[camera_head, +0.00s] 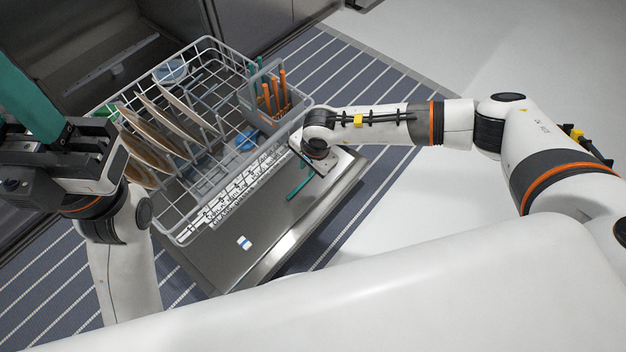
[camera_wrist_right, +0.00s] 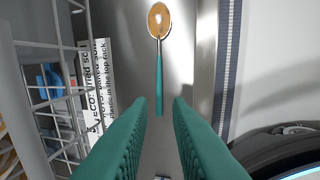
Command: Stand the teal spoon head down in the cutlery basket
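The teal spoon (camera_wrist_right: 159,75) lies on the bare metal of the open dishwasher door in the right wrist view, its brownish bowl at the top and teal handle pointing toward my fingers. My right gripper (camera_wrist_right: 163,110) is open, its teal fingers apart with the handle's end between them in the picture; contact is not visible. In the head view, my right gripper (camera_head: 298,188) is low over the door, and the spoon cannot be told apart there. The grey cutlery basket (camera_head: 252,104) is at the rack's right corner and holds orange-handled cutlery. My left gripper (camera_head: 28,98) is raised at the left; its finger gap is unclear.
The wire rack (camera_head: 187,236) holds several brown plates (camera_head: 145,150) and blue items, left of my right gripper. A printed white strip (camera_head: 240,190) runs along its front. The door (camera_head: 215,255) is mostly clear, with one small label. A striped runner (camera_head: 375,190) lies beyond it.

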